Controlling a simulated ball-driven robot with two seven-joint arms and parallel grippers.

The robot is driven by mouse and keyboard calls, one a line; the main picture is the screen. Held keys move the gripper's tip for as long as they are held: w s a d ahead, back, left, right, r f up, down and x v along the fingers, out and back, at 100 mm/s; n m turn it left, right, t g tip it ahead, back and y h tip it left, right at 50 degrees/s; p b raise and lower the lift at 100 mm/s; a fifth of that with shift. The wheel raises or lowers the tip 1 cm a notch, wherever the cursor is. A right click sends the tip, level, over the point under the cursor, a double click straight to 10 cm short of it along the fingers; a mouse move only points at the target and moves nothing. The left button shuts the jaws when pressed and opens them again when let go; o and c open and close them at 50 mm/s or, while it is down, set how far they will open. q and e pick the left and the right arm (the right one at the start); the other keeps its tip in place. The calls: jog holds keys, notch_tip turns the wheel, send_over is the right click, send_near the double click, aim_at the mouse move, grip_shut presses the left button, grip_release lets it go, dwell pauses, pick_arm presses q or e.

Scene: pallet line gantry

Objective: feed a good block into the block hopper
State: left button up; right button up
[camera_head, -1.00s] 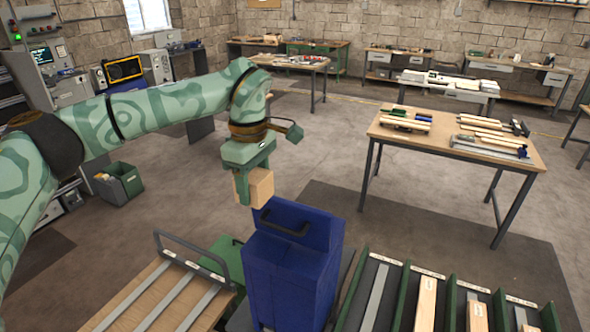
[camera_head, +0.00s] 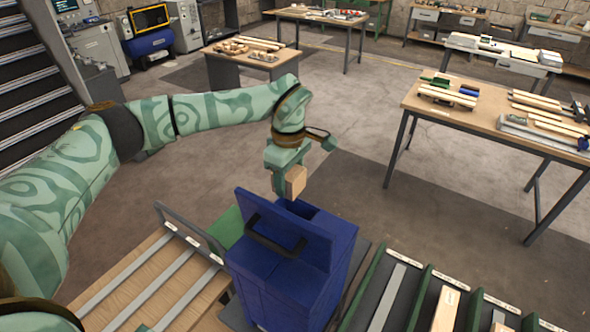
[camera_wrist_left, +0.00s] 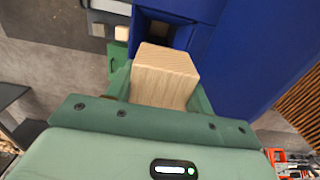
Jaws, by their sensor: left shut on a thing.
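My left gripper (camera_head: 284,178) is shut on a pale wooden block (camera_head: 296,181). It holds the block close to the open top at the far side of the blue block hopper (camera_head: 290,268). In the left wrist view the block (camera_wrist_left: 165,75) sits between the green fingers, in front of the hopper's dark opening. The blue hopper wall (camera_wrist_left: 240,70) fills the right of that view. The block hides part of the opening, and I cannot tell whether it touches the rim. My right gripper is not in view.
A wooden board with grey strips (camera_head: 150,285) lies left of the hopper. Green-edged lanes (camera_head: 410,300) with wooden pieces are to its right. A table (camera_head: 470,115) with planks stands at the right. The floor behind the hopper is clear.

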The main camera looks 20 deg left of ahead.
pick_arm(q)
jog(key=shift+w+f, duration=0.15)
jog(key=shift+f, duration=0.25)
jog(key=shift+s+f+b, duration=0.2)
jog(key=shift+f+b, duration=0.65)
jog(key=shift+b, duration=0.3)
notch_tip(320, 180, down, 3)
jog(key=b, duration=0.2)
jog(key=shift+w+f+b, duration=0.1)
jog(key=shift+f+b, duration=0.05)
jog(key=shift+b, duration=0.25)
notch_tip(320, 180, down, 6)
jog(key=b, duration=0.2)
jog(key=shift+b, duration=0.35)
jog(key=shift+d, duration=0.1)
jog(key=shift+f, duration=0.8)
